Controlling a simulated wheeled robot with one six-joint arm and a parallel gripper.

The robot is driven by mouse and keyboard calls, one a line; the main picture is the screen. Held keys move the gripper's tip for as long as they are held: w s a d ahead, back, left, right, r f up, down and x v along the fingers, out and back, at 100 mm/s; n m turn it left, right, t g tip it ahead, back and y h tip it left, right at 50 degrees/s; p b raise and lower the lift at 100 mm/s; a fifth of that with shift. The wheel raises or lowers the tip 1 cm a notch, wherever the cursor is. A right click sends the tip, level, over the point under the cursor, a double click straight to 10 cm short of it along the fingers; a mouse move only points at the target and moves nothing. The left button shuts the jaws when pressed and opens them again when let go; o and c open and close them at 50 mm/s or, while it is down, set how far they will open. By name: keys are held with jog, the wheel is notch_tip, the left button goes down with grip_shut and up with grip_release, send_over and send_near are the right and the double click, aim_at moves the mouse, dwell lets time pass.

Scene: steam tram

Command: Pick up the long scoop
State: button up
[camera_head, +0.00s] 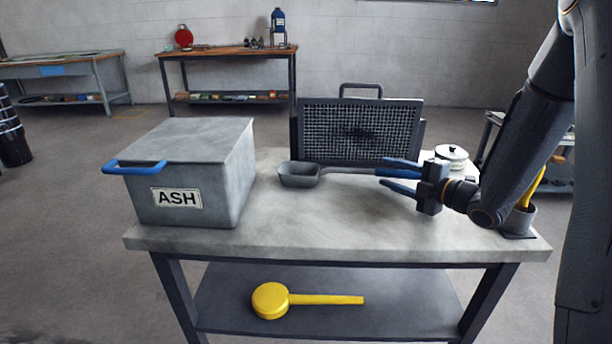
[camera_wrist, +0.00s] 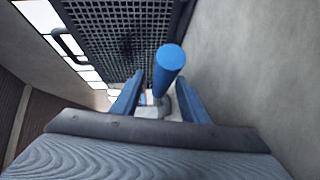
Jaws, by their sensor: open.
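The long scoop (camera_head: 299,178) lies on the grey worktable, with its dark pan to the left and its handle running right towards my gripper (camera_head: 385,175). My gripper is open, its two blue fingers pointing left, one on each side of the handle's end in the picture. In the wrist view the scoop's blue grip (camera_wrist: 170,60) shows end-on between the finger tips of my gripper (camera_wrist: 163,82), nearer the right finger. I see no clear contact. The rest of the scoop is mostly hidden in the wrist view.
A grey ash box (camera_head: 190,180) with a blue handle stands left on the worktable (camera_head: 300,235). A mesh panel (camera_head: 358,130) stands upright behind the scoop. A white pot (camera_head: 452,157) is close behind my gripper. A yellow tool (camera_head: 270,300) lies on the lower shelf.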

jog(key=shift+w+a, duration=0.1)
grip_shut()
dwell(0.3)
